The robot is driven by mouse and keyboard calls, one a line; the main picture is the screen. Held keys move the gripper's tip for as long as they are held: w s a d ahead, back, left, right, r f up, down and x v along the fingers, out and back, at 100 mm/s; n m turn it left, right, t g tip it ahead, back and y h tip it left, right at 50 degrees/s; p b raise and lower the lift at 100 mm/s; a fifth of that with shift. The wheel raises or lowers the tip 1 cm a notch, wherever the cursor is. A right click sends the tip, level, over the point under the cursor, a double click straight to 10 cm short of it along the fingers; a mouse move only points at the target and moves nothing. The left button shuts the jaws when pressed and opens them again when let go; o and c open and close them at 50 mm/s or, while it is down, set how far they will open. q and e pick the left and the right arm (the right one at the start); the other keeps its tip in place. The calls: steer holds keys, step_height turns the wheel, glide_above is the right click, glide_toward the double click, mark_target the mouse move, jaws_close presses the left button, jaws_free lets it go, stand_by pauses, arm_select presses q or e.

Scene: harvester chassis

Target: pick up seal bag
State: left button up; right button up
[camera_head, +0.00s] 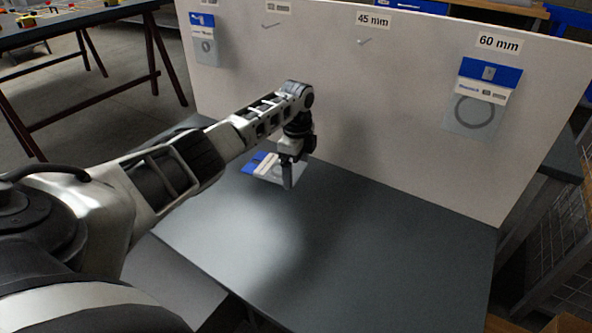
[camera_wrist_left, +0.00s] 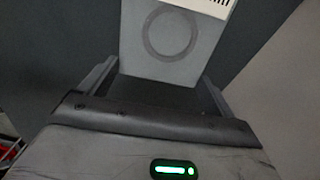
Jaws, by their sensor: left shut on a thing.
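My left gripper (camera_head: 287,176) is shut on a seal bag (camera_head: 265,167) with a blue and white header, held in front of the board, over the grey table. In the left wrist view the bag (camera_wrist_left: 168,42) lies between the two fingers, and a dark ring shows through its clear part. Another seal bag (camera_head: 482,98) with a blue header and a large ring hangs under the "60 mm" label at the right. A third seal bag (camera_head: 204,38) hangs at the board's far left. My right gripper is not in view.
The white board (camera_head: 400,120) stands along the back of the grey table (camera_head: 370,255). A bare hook (camera_head: 363,42) sits under the "45 mm" label (camera_head: 373,20). Another bare hook (camera_head: 271,25) is to its left. The table's middle and right are clear.

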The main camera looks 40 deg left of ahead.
arm_select(q)
steer(key=s+d+r+p, duration=0.4)
steer(key=s+d+r, duration=0.4)
steer(key=s+r, duration=0.1)
steer(key=shift+s+d, duration=0.15)
steer(key=shift+s, duration=0.65)
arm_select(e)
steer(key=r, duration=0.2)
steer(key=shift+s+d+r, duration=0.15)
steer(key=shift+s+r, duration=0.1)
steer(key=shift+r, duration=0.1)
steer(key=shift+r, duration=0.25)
